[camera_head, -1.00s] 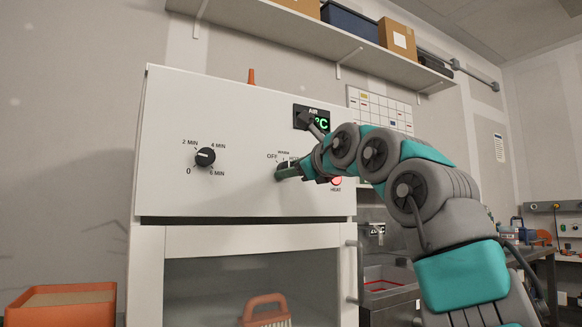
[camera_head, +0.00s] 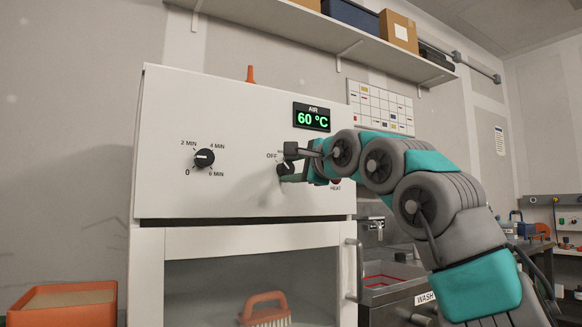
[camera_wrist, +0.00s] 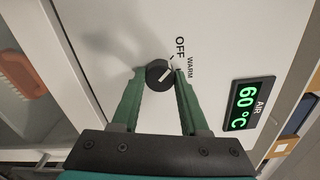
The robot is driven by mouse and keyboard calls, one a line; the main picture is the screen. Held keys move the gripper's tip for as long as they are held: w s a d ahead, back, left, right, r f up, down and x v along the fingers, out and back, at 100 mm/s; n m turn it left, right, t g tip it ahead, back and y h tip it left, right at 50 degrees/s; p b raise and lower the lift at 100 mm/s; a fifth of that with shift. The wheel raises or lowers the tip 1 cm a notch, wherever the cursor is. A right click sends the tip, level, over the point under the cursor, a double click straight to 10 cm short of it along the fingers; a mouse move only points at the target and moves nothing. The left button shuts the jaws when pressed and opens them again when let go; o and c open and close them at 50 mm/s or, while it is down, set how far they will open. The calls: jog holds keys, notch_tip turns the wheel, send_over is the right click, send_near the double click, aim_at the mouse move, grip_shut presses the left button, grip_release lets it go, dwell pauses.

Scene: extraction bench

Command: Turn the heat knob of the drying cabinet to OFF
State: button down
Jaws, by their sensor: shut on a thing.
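The drying cabinet (camera_head: 240,110) is a white box with a glazed door below. Its dark heat knob (camera_head: 285,168) sits right of centre on the panel, with the OFF label at its upper left. My gripper (camera_wrist: 158,73) is shut on the knob, one green finger on each side in the wrist view. The knob's white mark points to the upper right there, toward the OFF (camera_wrist: 180,47) and WARM (camera_wrist: 190,67) labels; I cannot tell exactly which it meets. My wrist hides the dial's right side in the head view.
The AIR display (camera_head: 312,117) reads 60 °C above the knob. A timer knob (camera_head: 204,158) sits to the left. The red HEAT light (camera_head: 336,181) is mostly hidden by my wrist. An orange bin (camera_head: 62,300) stands at lower left, and a shelf (camera_head: 310,30) runs above.

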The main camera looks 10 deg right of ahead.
jog(key=shift+n, duration=0.3)
jog(key=shift+c, duration=2.1)
grip_release()
jog(key=b+v, duration=0.2)
jog(key=v, duration=0.6)
